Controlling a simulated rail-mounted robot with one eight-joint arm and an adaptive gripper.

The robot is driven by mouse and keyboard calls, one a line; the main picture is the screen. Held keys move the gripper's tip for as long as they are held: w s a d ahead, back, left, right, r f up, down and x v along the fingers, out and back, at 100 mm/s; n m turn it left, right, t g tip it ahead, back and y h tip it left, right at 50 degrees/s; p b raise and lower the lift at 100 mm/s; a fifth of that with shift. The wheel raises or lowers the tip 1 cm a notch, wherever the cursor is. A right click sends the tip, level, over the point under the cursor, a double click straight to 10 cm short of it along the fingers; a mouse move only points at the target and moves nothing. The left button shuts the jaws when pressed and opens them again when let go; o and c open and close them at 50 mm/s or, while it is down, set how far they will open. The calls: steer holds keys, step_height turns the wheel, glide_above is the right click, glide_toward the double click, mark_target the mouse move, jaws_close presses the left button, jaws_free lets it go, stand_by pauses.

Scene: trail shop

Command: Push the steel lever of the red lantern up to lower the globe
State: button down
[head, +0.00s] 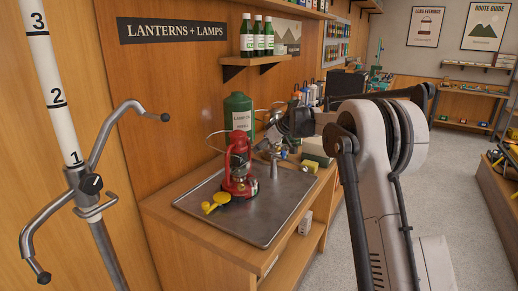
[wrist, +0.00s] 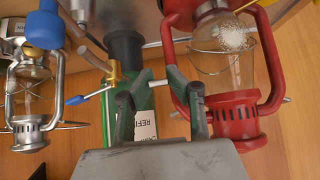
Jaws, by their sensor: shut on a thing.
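The red lantern (head: 238,170) stands upright on a metal tray. In the wrist view the red lantern (wrist: 232,118) appears inverted at the right, with its glass globe and wire guard showing. My gripper (wrist: 158,75) is beside the lantern's frame, its two dark fingers drawn close together at the tips. A thin steel rod, seemingly the steel lever (wrist: 157,84), shows between the fingertips; the fingers hide part of it. In the head view my gripper (head: 268,143) is small and just right of the lantern, and its hold is unclear.
The metal tray (head: 275,215) has clear room in front. A green fuel bottle (head: 238,112) stands behind. In the wrist view a small silver lantern (wrist: 28,98) and a blue-tipped valve handle (wrist: 76,100) are at the left.

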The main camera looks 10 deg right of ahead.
steer(key=shift+r, duration=0.1)
steer(key=c, duration=1.6)
jaws_free()
steer(key=shift+d, duration=0.1)
steer(key=v, duration=1.2)
